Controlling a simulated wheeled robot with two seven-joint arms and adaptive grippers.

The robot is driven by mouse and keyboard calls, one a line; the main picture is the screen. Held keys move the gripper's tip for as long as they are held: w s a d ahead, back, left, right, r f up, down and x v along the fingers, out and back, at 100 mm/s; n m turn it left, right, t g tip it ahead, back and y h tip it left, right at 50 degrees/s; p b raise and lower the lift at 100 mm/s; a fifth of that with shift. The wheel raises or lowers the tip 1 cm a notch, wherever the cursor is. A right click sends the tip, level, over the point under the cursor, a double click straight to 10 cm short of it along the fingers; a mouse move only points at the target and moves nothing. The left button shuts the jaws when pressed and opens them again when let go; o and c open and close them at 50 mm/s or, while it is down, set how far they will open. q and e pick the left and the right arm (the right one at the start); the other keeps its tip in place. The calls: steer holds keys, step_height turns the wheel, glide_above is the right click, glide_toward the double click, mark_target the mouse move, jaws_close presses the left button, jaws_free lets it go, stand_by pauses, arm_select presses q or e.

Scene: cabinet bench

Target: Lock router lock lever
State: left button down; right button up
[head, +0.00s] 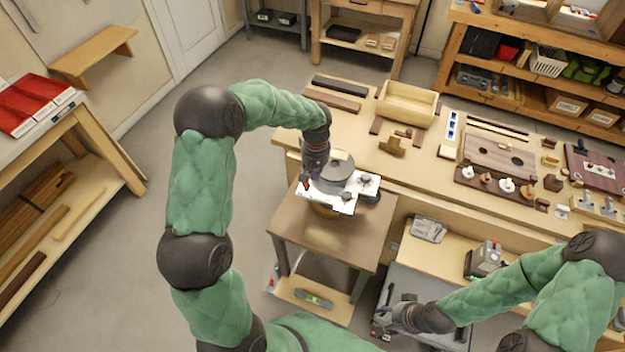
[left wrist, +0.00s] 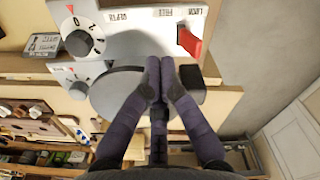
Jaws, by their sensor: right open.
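The router (head: 340,203) stands on a small wooden side table, with a white plate, two dials and a dark round body. Its red lock lever (left wrist: 189,41) sits at the plate's edge beside small printed labels; it also shows in the head view (head: 306,186). My left gripper (head: 312,174) is over the router near the lever. In the left wrist view its fingertips (left wrist: 161,68) are together with nothing visible between them, just below and left of the lever, apart from it in the picture. My right gripper (head: 386,319) is open and empty, low at the right.
The small table (head: 285,222) stands against the long workbench (head: 420,178), which holds wooden parts and fixtures. A grey machine (head: 486,258) is on the lower shelf. Floor to the left is clear up to the shelf unit with red trays (head: 28,103).

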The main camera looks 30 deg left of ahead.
arm_select(q)
step_height(320, 180, up, 6)
steer(key=p, duration=0.3)
steer(key=shift+f, duration=0.15)
steer(key=shift+f, duration=0.1)
stand_by(0.6)
